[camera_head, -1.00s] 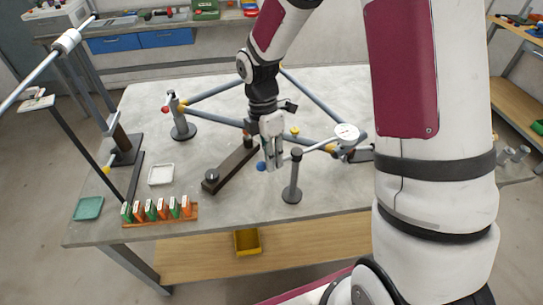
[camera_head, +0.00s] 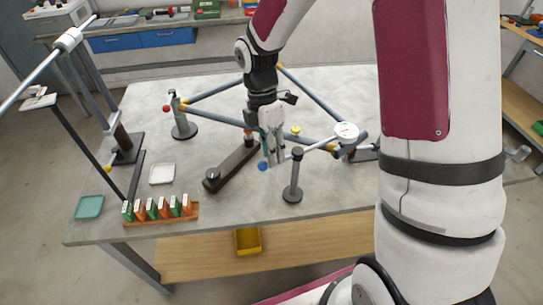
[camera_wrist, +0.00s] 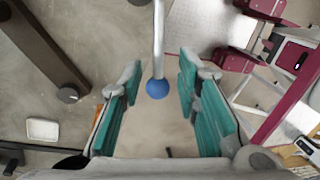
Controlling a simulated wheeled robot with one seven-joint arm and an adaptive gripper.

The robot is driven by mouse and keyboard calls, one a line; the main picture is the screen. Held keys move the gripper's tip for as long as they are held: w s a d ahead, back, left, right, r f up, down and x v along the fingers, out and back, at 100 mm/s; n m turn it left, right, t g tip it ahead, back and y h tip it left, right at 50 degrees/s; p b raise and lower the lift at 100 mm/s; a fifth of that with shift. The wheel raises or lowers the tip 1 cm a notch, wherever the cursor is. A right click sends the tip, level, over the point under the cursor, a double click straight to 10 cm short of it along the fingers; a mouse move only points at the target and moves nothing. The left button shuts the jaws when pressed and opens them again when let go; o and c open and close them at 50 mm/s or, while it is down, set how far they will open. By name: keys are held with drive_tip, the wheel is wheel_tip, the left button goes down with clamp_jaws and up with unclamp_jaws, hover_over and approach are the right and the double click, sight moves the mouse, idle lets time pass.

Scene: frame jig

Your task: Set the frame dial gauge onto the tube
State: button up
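The dial gauge (camera_head: 346,131) has a round white face and a pale rod running left to a blue ball (camera_head: 263,165). Its rod crosses the top of a dark-capped post (camera_head: 293,176). My gripper (camera_head: 273,157) is low, beside the ball end of the rod. In the wrist view, the blue ball (camera_wrist: 157,89) and rod lie between the parted teal fingers of my gripper (camera_wrist: 158,78), with gaps on both sides. The blue-grey tubes of the frame (camera_head: 314,96) stand behind the gripper. I cannot tell which tube is the task's one, and the gauge's mount is unclear.
A dark bar with a knob (camera_head: 232,166) lies left of the gripper. A round-based post (camera_head: 183,122) stands farther left. A rack of green and orange pieces (camera_head: 160,211), a white tray (camera_head: 162,174) and a green tray (camera_head: 89,207) lie front left. The front middle table is clear.

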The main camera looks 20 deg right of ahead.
drive_tip(key=v, duration=1)
drive_tip(key=s+d+r+m+t+b, duration=0.1)
drive_tip(key=s+r+m+t, duration=0.3)
drive_tip(key=s+m, duration=0.4)
drive_tip(key=s+d+r+m+t+b, duration=0.1)
drive_tip(key=s+d+r+m+t, duration=0.1)
drive_tip(key=s+r+m+t, duration=0.2)
drive_tip(key=s+r+m, duration=0.3)
drive_tip(key=s+m, duration=0.2)
drive_tip(key=m, duration=0.3)
drive_tip(key=shift+s+r+y, duration=0.2)
drive_tip(key=shift+y, duration=0.1)
